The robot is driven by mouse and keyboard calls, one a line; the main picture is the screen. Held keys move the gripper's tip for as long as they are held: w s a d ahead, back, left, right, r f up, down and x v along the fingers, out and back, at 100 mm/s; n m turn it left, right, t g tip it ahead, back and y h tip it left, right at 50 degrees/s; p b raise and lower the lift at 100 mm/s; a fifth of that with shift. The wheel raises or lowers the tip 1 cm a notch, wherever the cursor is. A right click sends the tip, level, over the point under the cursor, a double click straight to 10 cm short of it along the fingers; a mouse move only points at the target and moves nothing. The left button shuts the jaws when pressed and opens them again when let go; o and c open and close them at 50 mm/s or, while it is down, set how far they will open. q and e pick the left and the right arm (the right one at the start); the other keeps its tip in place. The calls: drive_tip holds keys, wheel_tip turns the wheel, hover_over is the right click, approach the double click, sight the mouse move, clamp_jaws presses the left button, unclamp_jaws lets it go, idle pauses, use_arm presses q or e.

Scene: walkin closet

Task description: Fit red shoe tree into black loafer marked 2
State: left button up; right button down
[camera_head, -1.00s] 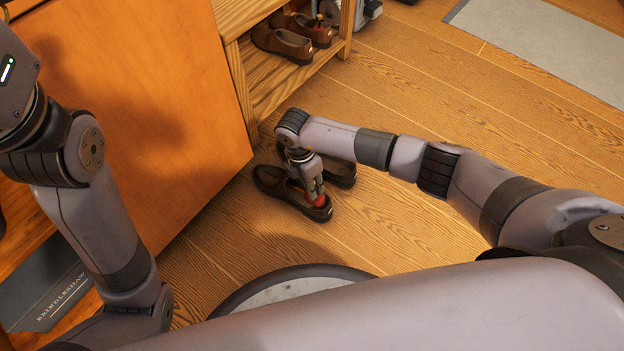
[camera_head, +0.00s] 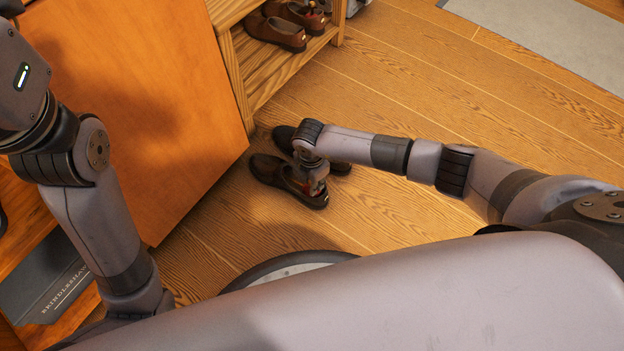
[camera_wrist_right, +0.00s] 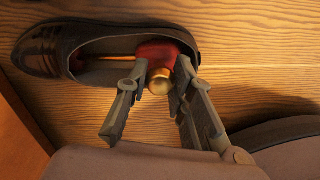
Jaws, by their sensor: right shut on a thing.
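A dark loafer (camera_head: 268,170) lies on the wood floor in the head view. The red shoe tree (camera_wrist_right: 158,50) sits in its opening in the right wrist view, with the red block at the heel end and a brass-coloured rod running toward the toe. The same loafer (camera_wrist_right: 40,52) shows there with its toe at left. My right gripper (camera_wrist_right: 156,84) is shut on the shoe tree around its brass knob. In the head view my right gripper (camera_head: 312,180) is over the shoe's heel end. No number mark is readable. My left gripper is out of view.
A second dark loafer (camera_head: 283,134) lies just behind, partly hidden by my right wrist. An orange-brown wood panel (camera_head: 150,110) stands at left. A low shelf (camera_head: 275,80) holds brown shoes (camera_head: 277,32). The floor to the right is open, with a grey mat (camera_head: 560,35) beyond.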

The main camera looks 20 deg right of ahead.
drive_tip(key=c, duration=1.3)
unclamp_jaws()
drive_tip(key=o, duration=0.6)
drive_tip(key=shift+c, duration=0.2)
drive_tip(key=shift+r, duration=0.15)
